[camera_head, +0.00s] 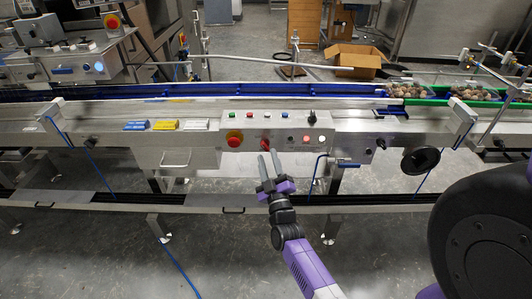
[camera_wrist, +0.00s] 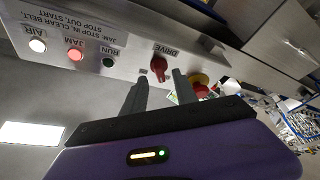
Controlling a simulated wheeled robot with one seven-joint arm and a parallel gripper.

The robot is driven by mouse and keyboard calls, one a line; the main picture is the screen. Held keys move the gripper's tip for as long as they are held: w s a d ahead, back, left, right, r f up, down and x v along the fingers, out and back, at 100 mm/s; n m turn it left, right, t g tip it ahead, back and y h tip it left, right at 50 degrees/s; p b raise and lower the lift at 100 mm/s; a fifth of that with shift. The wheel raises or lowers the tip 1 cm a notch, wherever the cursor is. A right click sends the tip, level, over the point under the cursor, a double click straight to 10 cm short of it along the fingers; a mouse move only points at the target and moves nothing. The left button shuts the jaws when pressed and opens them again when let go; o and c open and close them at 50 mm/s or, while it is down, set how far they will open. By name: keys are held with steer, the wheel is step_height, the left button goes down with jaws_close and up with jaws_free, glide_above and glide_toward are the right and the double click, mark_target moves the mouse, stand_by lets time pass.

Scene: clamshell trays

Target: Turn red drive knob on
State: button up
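The red drive knob (camera_wrist: 158,67) is on the front of a grey control panel, beside the DRIVE label in the wrist view. In the head view the knob (camera_head: 265,144) is just beyond my fingertips. My gripper (camera_head: 268,155) is open, its two dark fingers apart with nothing between them. In the wrist view my gripper (camera_wrist: 160,78) has its fingertips close to the knob, one on either side below it. I cannot tell whether they touch it.
A red emergency button on yellow (camera_head: 234,138) is left of the knob, close to a finger in the wrist view (camera_wrist: 201,84). Indicator lights (camera_head: 306,139) are to the right. A black handwheel (camera_head: 420,160) is farther right. Trays (camera_head: 412,91) sit on the conveyor behind.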

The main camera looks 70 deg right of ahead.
mark_target(265, 149)
steer(key=shift+x, duration=1.6)
jaws_close()
